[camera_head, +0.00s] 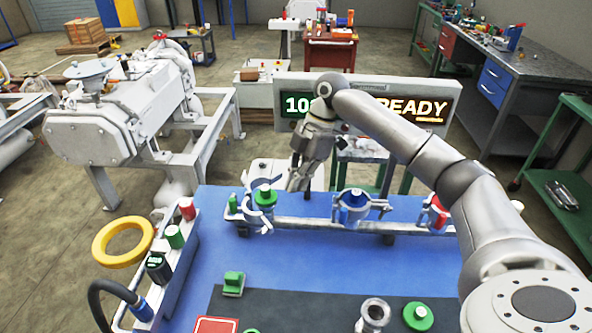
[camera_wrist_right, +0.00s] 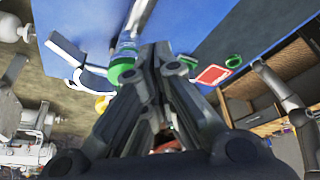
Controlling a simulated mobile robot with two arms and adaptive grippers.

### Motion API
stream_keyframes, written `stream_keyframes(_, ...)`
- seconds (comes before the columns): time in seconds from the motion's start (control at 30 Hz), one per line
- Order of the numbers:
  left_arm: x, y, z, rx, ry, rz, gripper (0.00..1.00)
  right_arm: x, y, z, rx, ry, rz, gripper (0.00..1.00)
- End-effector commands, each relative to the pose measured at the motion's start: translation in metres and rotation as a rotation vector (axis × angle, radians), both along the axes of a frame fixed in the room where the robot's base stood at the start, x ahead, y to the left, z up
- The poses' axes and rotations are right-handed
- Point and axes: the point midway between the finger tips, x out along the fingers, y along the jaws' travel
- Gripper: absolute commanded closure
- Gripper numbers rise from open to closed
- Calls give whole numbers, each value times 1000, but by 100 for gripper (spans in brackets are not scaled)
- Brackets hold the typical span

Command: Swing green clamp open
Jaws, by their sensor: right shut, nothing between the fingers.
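The green clamp is a metal ring clamp (camera_head: 256,217) around a green-topped fitting (camera_head: 265,195), at the left end of the rail on the blue table. A small green knob (camera_head: 233,204) sits at its left side. I cannot tell how far its jaws are apart. My right gripper (camera_head: 293,186) is shut and empty, pointing down just right of and above the green fitting. In the right wrist view, the shut fingers (camera_wrist_right: 160,52) are close beside the green fitting (camera_wrist_right: 122,68), with pale clamp jaws (camera_wrist_right: 85,62) to the left. Contact is unclear. My left gripper is out of view.
A blue clamp (camera_head: 354,203) and a red one (camera_head: 438,212), partly behind my right arm, share the rail (camera_head: 310,225). A sign reading READY (camera_head: 418,108) stands behind. A loose green block (camera_head: 233,284) and green disc (camera_head: 418,315) lie in front. A yellow ring (camera_head: 123,258) is left.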

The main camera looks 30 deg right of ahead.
Motion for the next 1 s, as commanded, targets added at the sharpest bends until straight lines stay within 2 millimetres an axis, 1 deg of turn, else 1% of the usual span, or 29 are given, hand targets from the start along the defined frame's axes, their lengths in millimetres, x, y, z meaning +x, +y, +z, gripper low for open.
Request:
stream_keyframes(0.03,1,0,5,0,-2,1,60,-1,5,-10,0,5,2,100)
stream_keyframes(0.1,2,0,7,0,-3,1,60,-1,10,-24,-1,5,2,100)
stream_keyframes(0.23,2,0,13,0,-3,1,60,-1,20,-48,0,4,1,100)
stream_keyframes(0.27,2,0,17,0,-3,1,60,-1,27,-43,1,-1,4,100)
stream_keyframes(0.33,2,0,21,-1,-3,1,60,-1,39,-43,0,-1,5,100)
stream_keyframes(0.5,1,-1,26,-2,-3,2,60,-1,54,-45,-2,0,0,100)
stream_keyframes(0.63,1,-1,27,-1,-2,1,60,-2,58,-46,-2,0,0,100)
stream_keyframes(0.93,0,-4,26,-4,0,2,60,-2,59,-46,-1,0,-1,100)
stream_keyframes(1.0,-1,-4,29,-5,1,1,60,0,63,-45,0,1,-4,100)
